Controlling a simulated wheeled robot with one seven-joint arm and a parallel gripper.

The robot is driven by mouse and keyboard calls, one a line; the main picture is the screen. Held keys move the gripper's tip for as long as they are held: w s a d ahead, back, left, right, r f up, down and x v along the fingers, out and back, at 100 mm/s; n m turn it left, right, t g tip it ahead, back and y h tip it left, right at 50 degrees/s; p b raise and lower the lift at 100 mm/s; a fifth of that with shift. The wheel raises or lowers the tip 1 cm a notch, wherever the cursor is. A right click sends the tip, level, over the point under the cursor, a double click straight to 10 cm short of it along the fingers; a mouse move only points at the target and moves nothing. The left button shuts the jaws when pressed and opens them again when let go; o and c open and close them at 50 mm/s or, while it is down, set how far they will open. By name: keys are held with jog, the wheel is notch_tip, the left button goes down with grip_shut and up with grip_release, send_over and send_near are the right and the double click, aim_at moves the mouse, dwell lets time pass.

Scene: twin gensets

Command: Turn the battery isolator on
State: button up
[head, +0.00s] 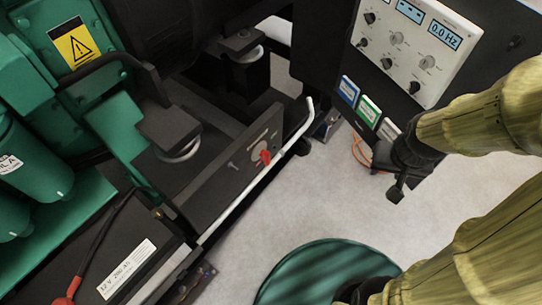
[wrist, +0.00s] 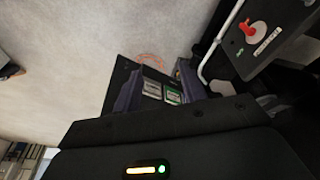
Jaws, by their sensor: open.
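The battery isolator is a red rotary knob (head: 265,157) on a light round plate, mounted on a dark panel (head: 236,160) on the side of the genset frame. In the wrist view the red knob (wrist: 249,29) shows at the upper right, with a small white label beside it that is too small to read. My gripper (head: 396,188) is to the right of the knob in the head view, over the floor gap and apart from the panel. In the wrist view its two dark fingers (wrist: 160,92) are spread with nothing held between them.
A white bent rail (head: 292,140) runs along the panel's near side. Pale floor (head: 340,205) is open between.

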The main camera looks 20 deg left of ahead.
aim_at(270, 155)
jog(key=w+a+f+n+t+y+b, duration=0.1)
jog(key=w+f+n+b, duration=0.1)
jog(key=w+f+b, duration=0.35)
jog(key=w+a+f+n+t+y+b, duration=0.1)
jog(key=w+f+n+b, duration=0.15)
jog(key=f, duration=0.55)
jog(key=w+a+f+n+t+y+b, duration=0.1)
jog(key=w+a+f+n+b, duration=0.1)
jog(key=w+f+b, duration=0.4)
jog(key=s+a+f+n+y+b, duration=0.2)
jog(key=a+f+n+y+b, duration=0.4)
jog(key=a+f+y+b, duration=0.6)
notch_tip(270, 155, down, 4)
jog(key=y+b, duration=0.1)
jog(key=b, duration=0.2)
jog(key=shift+a+n+t+y, duration=0.35)
jog(key=shift+t+y, duration=0.05)
jog(key=shift+s, duration=0.1)
jog(key=b+x, duration=0.2)
jog(key=x, duration=1.5)
jog(key=shift+a+b, duration=0.25)
jog(key=shift+b, duration=0.1)
